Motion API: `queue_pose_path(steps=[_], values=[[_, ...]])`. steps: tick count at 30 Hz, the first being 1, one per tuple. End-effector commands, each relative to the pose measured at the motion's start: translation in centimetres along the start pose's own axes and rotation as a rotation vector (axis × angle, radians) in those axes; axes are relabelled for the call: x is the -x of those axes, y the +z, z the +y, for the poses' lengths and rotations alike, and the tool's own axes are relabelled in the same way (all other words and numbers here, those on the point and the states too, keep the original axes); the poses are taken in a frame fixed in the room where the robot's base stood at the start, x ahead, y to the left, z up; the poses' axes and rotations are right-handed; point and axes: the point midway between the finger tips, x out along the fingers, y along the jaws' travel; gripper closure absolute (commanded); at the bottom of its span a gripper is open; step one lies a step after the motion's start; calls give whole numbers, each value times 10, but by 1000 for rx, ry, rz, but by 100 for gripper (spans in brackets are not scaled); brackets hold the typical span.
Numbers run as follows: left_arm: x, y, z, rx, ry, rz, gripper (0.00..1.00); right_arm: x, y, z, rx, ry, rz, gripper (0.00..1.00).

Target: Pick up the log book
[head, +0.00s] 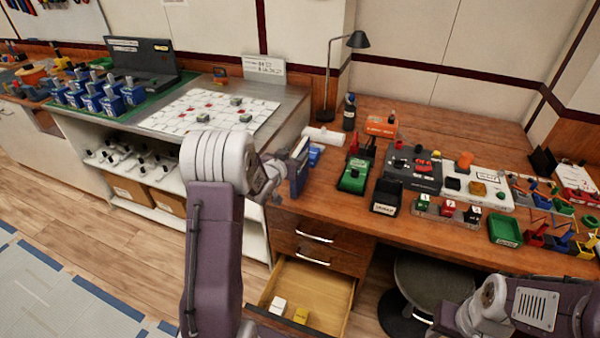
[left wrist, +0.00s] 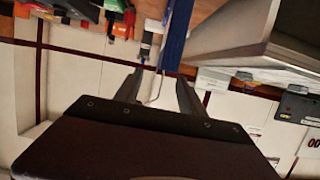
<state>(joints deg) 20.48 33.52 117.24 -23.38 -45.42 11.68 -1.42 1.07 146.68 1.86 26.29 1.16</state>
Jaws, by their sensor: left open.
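The log book looks to be the dark blue upright book (head: 298,174) at the left front of the wooden desk, beside a smaller blue item. My left gripper (head: 284,164) is at its left side, partly hidden by my own wrist. In the left wrist view the open fingers (left wrist: 160,90) point toward a blue upright strip (left wrist: 178,35), which looks like the book's edge. The strip appears close to one finger; I cannot tell whether they touch. My right arm shows at the lower right, but its gripper cannot be made out.
An open drawer (head: 325,288) with a white and a yellow item juts out below. A green device (head: 354,175), a white roll (head: 323,137) and a lamp (head: 330,75) stand nearby. A metal bench (head: 285,105) is at the left. A round stool (head: 432,280) is under the desk.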

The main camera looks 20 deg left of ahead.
Motion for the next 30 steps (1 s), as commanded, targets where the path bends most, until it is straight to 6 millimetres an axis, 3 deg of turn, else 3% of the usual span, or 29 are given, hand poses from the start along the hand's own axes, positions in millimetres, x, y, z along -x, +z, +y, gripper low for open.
queue_pose_path(steps=[4,11,18,27,30], values=[[-24,0,0,-1,1,-1,53,3,0,0,0,0,0,64],[-36,1,-1,0,0,-3,53,3,0,0,0,0,0,64],[-76,5,-8,0,0,-3,53,6,-1,0,0,0,0,64],[-84,5,-8,1,0,-2,53,6,-1,0,0,0,0,64],[-83,5,-8,1,0,-2,78,6,-1,0,0,0,0,64]])
